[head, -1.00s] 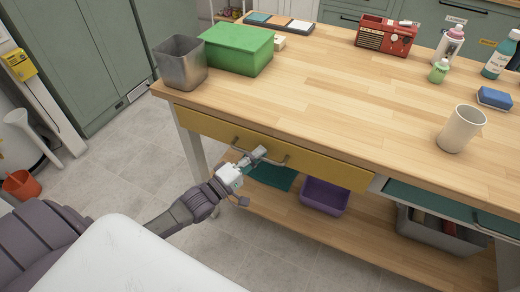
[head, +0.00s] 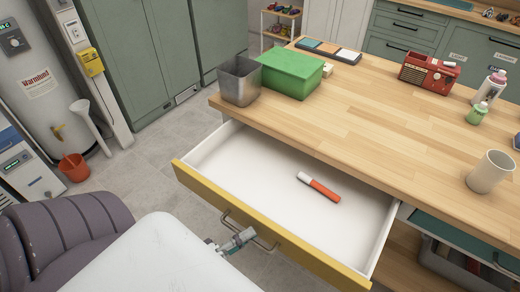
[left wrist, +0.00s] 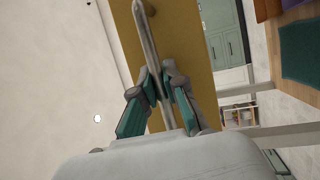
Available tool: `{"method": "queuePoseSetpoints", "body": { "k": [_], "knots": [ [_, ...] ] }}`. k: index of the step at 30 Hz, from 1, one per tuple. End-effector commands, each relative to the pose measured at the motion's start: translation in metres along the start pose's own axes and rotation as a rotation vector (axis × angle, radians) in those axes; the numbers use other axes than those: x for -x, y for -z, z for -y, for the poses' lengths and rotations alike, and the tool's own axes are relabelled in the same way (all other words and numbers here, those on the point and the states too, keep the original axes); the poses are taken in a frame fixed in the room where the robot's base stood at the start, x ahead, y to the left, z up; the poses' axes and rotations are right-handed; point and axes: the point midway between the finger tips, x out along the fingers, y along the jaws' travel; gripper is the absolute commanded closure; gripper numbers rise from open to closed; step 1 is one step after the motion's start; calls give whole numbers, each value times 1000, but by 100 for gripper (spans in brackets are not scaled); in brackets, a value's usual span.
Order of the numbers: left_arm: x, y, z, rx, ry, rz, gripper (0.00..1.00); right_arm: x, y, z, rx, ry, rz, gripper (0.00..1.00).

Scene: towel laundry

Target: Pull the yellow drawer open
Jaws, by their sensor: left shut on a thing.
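The yellow drawer (head: 305,252) stands far out from under the wooden worktop, its white inside showing. A red and white marker (head: 319,187) lies in it. My left gripper (head: 240,238) is at the metal bar handle (head: 268,243) on the drawer front. In the left wrist view my left gripper (left wrist: 160,98) has its fingers on both sides of the handle (left wrist: 150,45), shut on it, with the yellow front (left wrist: 190,40) behind. My right gripper is not in view.
On the worktop (head: 400,130) stand a metal bin (head: 240,82), a green box (head: 291,74), a red radio (head: 429,71) and a cup (head: 490,172). An orange bucket (head: 74,167) stands on the floor at the left.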

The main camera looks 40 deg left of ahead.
Motion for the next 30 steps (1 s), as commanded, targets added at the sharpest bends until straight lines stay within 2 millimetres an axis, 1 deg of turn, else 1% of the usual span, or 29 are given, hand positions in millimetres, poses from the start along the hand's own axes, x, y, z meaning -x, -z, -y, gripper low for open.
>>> {"method": "queuePoseSetpoints", "body": {
  "k": [1,3,9,14,23,24,25,26,30],
  "knots": [
    [8,-3,-2,0,4,0,100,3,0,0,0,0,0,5],
    [16,-6,-3,0,4,1,100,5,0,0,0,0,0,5],
    [30,-12,-6,-1,1,1,100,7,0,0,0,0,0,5],
    [34,-14,-6,-1,1,1,100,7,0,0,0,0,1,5],
    [34,-14,-6,-1,1,1,100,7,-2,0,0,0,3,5],
    [33,-14,-6,-1,1,1,84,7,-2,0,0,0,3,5],
    [33,-14,-6,-1,1,1,79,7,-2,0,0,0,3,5],
    [33,-14,-6,-1,1,1,78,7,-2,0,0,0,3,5],
    [33,-14,-6,-1,0,0,78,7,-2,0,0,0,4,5]
  ]
}}
